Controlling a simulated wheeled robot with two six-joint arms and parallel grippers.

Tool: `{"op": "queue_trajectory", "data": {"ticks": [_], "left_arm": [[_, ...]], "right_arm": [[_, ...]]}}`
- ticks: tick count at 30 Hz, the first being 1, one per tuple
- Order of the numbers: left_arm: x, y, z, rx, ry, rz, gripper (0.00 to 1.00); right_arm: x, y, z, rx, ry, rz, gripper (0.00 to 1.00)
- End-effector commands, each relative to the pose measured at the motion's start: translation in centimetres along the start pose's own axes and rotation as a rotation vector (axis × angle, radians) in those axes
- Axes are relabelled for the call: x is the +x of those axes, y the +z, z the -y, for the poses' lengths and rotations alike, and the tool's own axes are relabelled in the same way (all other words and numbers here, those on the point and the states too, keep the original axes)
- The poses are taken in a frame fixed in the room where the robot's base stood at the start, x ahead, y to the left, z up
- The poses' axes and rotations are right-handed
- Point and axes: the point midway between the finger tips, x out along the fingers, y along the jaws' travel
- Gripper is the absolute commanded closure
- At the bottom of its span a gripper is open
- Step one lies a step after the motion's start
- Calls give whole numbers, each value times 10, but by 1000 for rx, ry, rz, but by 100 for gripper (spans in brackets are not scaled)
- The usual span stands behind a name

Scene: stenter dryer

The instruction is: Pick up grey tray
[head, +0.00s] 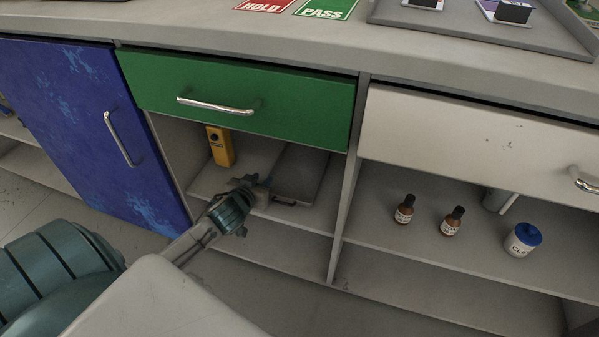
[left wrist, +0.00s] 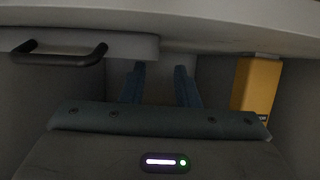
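A flat grey tray (head: 304,171) with a dark handle (head: 285,202) at its front lies on the shelf below the green drawer. My left gripper (head: 262,183) is at the shelf opening, just left of this tray. In the left wrist view, which looks upside down, the tray (left wrist: 130,47) and its black handle (left wrist: 60,57) are at upper left. The two fingers of my left gripper (left wrist: 160,85) stand apart with nothing between them, beside the handle and not around it. My right gripper is not in view.
A yellow box (head: 220,146) stands left of the gripper; it also shows in the left wrist view (left wrist: 256,85). The green drawer (head: 240,95) overhangs the shelf. Bottles (head: 404,209) and a blue-lidded jar (head: 522,240) stand right. Another grey tray (head: 470,31) holds items on the counter.

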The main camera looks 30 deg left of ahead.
Motion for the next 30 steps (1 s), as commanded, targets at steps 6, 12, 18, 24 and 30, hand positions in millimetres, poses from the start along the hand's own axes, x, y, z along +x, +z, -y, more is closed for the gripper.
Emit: {"op": "queue_trajectory", "data": {"ticks": [6,12,18,24,30], "left_arm": [[21,0,-3,-2,1,-3,72],[47,-2,-5,0,0,-2,72],[54,-4,-5,1,2,-1,72],[54,-4,-5,1,2,0,84],[54,-4,-5,1,1,0,100]], "right_arm": [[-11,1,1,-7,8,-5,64],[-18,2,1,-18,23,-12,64],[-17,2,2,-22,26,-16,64],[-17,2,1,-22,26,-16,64],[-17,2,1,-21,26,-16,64]]}}
